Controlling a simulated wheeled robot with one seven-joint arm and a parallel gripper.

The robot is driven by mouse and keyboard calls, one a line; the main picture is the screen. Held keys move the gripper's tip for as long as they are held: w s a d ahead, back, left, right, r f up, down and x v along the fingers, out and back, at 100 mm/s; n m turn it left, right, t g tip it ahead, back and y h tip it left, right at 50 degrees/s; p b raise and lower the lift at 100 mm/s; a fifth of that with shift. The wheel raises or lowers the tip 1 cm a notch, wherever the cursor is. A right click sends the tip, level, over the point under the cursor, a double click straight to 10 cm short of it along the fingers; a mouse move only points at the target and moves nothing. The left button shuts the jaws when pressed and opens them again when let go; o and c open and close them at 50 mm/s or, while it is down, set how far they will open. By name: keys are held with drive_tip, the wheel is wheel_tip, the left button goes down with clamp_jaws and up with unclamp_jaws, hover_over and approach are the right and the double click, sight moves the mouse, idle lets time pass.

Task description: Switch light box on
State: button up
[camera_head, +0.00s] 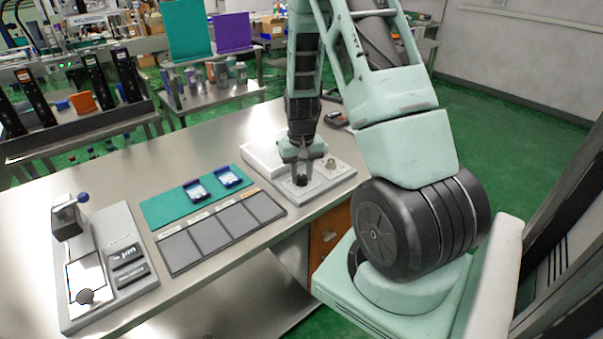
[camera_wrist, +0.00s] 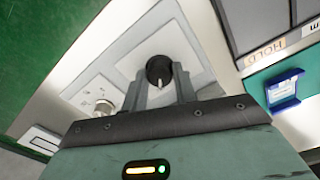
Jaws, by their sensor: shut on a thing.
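The light box (camera_head: 262,158) appears to be the white slab at the back right of the bench, with a pale control panel (camera_head: 343,172) in front of it. A black rotary knob (camera_wrist: 159,67) with a white pointer mark stands on the panel in the wrist view. My gripper (camera_head: 300,182) points down over the panel. In the wrist view my gripper (camera_wrist: 162,82) is shut on the black knob, one finger at each side. A silver knob (camera_wrist: 103,106) stands on the panel beside it. I cannot tell whether the box is lit.
A dark tray with several compartments (camera_head: 220,230) and a teal mat (camera_head: 165,207) with two blue-framed pieces lie left of the panel. A grey fixture (camera_head: 135,290) with a blue-tipped lever stands at the bench's left end. Bare bench lies between them.

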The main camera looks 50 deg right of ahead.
sight(301, 176)
idle(0.3)
drive_tip(key=o, duration=1)
drive_tip(key=shift+c, duration=0.2)
drive_tip(key=shift+r, duration=0.1)
wheel_tip(301, 176, up, 17)
drive_tip(key=b, duration=0.1)
drive_tip(key=shift+r, duration=0.15)
drive_tip(key=a+n, duration=0.7)
drive_tip(key=a, duration=1.8)
drive_tip(key=s+a+f+n, duration=0.1)
drive_tip(key=s+a+n, duration=0.7)
drive_tip(key=s+a, duration=0.7)
drive_tip(key=shift+s+a+y, duration=0.3)
drive_tip(key=shift+s+a, duration=0.1)
drive_tip(key=shift+s, duration=0.65)
